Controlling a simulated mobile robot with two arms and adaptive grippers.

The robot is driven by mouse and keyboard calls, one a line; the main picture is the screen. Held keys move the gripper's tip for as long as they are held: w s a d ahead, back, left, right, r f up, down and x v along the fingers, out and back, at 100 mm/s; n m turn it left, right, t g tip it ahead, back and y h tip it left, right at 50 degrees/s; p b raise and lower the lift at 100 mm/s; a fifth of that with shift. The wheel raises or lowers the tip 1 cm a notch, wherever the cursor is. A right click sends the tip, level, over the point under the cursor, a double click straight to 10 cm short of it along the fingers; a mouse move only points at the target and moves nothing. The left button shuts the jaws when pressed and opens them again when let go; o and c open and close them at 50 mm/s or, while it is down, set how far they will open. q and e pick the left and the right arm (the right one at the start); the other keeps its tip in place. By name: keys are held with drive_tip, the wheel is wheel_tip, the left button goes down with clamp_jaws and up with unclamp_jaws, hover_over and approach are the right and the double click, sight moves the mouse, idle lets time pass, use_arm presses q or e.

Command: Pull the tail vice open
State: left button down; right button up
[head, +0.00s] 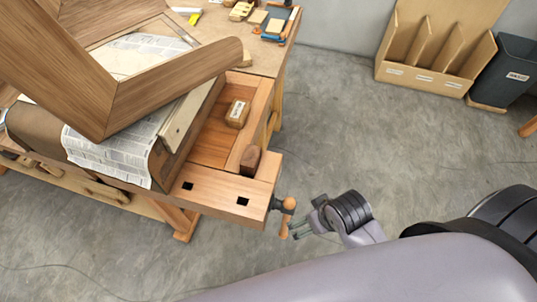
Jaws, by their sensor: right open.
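The tail vice (226,187) is a wooden block with two dark square holes at the right end of the workbench. Its handle (287,205), an orange-brown wooden bar on a dark screw, sticks out from the vice's right face. A dark wooden block (250,159) stands at the vice's back edge. My right gripper (298,231) is open, with its fingers pointing left at the handle's lower end. The fingertips look very close to the handle; I cannot tell whether they touch it. My left gripper is not in view.
A large wooden frame (150,80) and newspaper (110,150) cover the bench's left part. A labelled wooden block (237,112) lies in the bench recess. A wooden divider bin (430,78) and a dark bin (503,70) stand at the back right. The floor between is clear.

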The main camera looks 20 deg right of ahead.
drive_tip(key=w+a+r+n+t+y, duration=0.1)
drive_tip(key=w+a+r+n+t, duration=0.15)
drive_tip(key=w+r+t, duration=0.8)
drive_tip(key=w+a+r+n+t, duration=0.25)
drive_tip(key=w+r+t, duration=0.25)
drive_tip(key=w+r, duration=1.1)
drive_tip(key=s+a+r+n+t+y, duration=0.1)
drive_tip(key=s+a+r+n+y, duration=0.2)
drive_tip(key=r, duration=0.4)
drive_tip(key=s+a+r+n+t+y, duration=0.2)
drive_tip(key=a+r+n+y, duration=0.25)
drive_tip(key=r, duration=0.25)
drive_tip(key=s+a+r+n+g+y, duration=0.25)
drive_tip(key=a+n+g+y, duration=0.35)
drive_tip(key=n, duration=0.4)
drive_tip(key=s+a+r+n+g+y, duration=0.1)
drive_tip(key=s+a+n+g+y, duration=0.35)
drive_tip(key=n+g+y, duration=0.35)
drive_tip(key=s+a+f+n+g, duration=0.2)
drive_tip(key=a+n+g, duration=0.15)
drive_tip(key=n, duration=0.25)
drive_tip(key=n+g+h, duration=0.4)
drive_tip(key=n+h, duration=0.5)
drive_tip(key=h, duration=1.4)
hover_over(268, 166)
wheel_tip(268, 166, down, 22)
wheel_tip(268, 166, down, 17)
drive_tip(key=p, duration=0.4)
drive_tip(key=shift+r+p, duration=0.2)
drive_tip(key=shift+p, duration=0.15)
